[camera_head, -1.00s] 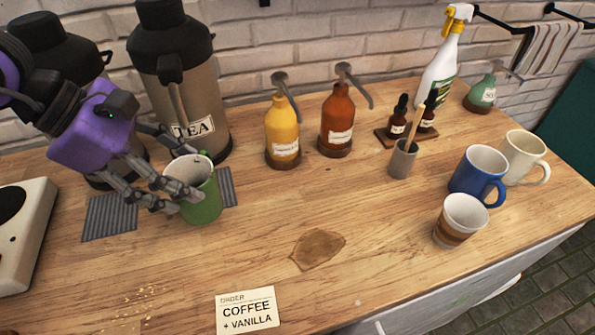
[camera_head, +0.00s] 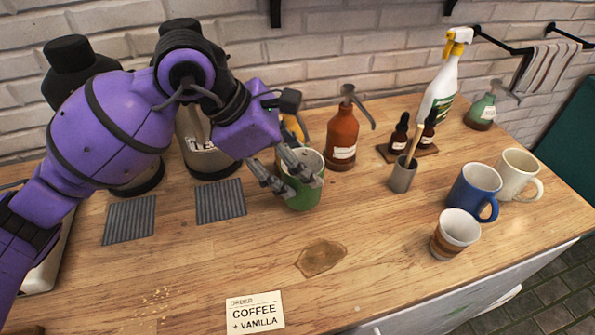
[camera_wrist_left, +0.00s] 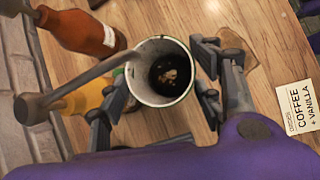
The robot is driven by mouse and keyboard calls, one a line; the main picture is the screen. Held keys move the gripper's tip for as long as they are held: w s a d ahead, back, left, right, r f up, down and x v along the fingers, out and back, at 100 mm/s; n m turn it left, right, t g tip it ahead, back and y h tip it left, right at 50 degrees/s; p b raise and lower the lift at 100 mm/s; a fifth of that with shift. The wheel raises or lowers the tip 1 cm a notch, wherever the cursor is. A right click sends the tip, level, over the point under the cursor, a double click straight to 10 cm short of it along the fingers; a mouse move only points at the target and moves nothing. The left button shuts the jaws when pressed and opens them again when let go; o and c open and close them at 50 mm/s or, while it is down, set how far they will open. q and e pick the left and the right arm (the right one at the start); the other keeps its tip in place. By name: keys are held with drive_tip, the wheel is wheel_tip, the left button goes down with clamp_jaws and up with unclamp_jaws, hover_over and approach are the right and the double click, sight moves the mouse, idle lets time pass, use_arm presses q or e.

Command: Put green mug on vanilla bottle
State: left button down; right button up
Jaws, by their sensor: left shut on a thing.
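The green mug (camera_head: 304,196) is upright, with dark liquid and a few pale specks inside; it also shows in the left wrist view (camera_wrist_left: 161,95). My left gripper (camera_head: 298,178) is shut on it, one finger on each side; the fingers also show in the left wrist view (camera_wrist_left: 160,85). A yellow pump bottle (camera_head: 292,129) stands just behind the mug, mostly hidden by my gripper. In the left wrist view the yellow bottle (camera_wrist_left: 84,95) is left of the mug, its grey spout reaching to the mug's rim. Its label is not readable. My right gripper is not in view.
A brown-red pump bottle (camera_head: 342,138) stands close right of the mug. Two grey mats (camera_head: 220,201) lie empty at left, before the dispensers. A brown spill (camera_head: 320,258) and order card (camera_head: 255,312) lie in front. Blue (camera_head: 473,190), white and striped cups stand right.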

use_arm(q)
drive_tip(key=shift+w+d, duration=0.1)
drive_tip(key=shift+d, duration=0.25)
drive_tip(key=shift+f, duration=1.7)
drive_tip(key=shift+f, duration=0.1)
drive_tip(key=c, duration=0.5)
unclamp_jaws()
drive_tip(key=shift+c, duration=0.2)
drive_tip(key=v, duration=1.2)
